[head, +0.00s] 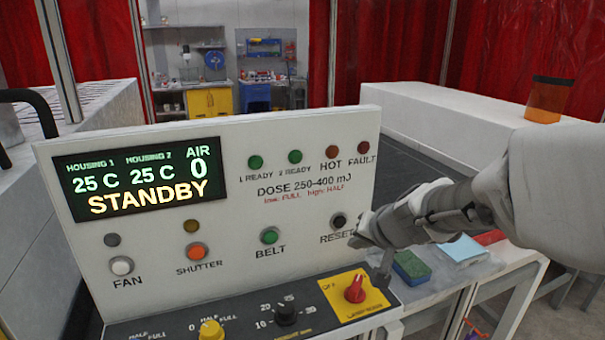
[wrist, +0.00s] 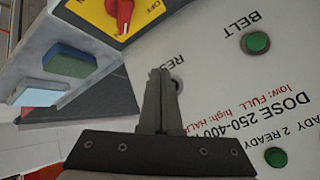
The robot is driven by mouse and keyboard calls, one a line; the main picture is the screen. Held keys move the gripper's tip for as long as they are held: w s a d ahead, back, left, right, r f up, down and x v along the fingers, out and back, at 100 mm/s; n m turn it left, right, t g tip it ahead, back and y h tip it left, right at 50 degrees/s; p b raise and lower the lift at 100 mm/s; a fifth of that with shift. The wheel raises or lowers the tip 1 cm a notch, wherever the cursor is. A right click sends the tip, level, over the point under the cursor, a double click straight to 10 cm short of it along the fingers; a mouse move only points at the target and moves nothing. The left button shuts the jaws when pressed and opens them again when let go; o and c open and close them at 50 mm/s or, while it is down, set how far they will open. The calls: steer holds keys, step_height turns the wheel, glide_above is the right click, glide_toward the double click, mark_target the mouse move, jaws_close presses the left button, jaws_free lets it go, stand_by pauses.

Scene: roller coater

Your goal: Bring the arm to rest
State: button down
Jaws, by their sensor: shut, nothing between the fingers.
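My gripper (head: 356,238) is shut and empty in front of the control panel (head: 225,235), at its right side. In the head view its tips are just right of and below the dark RESET button (head: 339,220). In the wrist view the closed fingers (wrist: 160,75) point at the panel, and the RESET button (wrist: 177,85) shows partly behind them. I cannot tell whether the fingers touch the panel. My arm reaches in from the right edge of the head view. The display (head: 140,180) reads STANDBY, 25 C for both housings and AIR 0.
Below the gripper is a red rotary switch (head: 355,289) on a yellow plate. Green BELT (head: 269,236), orange SHUTTER (head: 197,251) and white FAN (head: 122,265) buttons lie left. A green sponge block (head: 411,267) sits right. An amber jar (head: 547,99) stands on the white housing behind my arm.

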steer(key=s+a+r+n+g, duration=0.1)
steer(key=s+a+r+n, duration=0.1)
steer(key=s, duration=0.4)
steer(key=s+a+r+n+g, duration=0.1)
steer(key=s+r, duration=0.1)
steer(key=s, duration=0.4)
steer(key=s+d+n+g+h, duration=0.1)
steer(key=s+d+h, duration=0.1)
steer(key=s, duration=0.9)
steer(key=shift+s+d+f, duration=0.15)
steer(key=shift+d+f, duration=0.15)
steer(key=shift+d, duration=0.45)
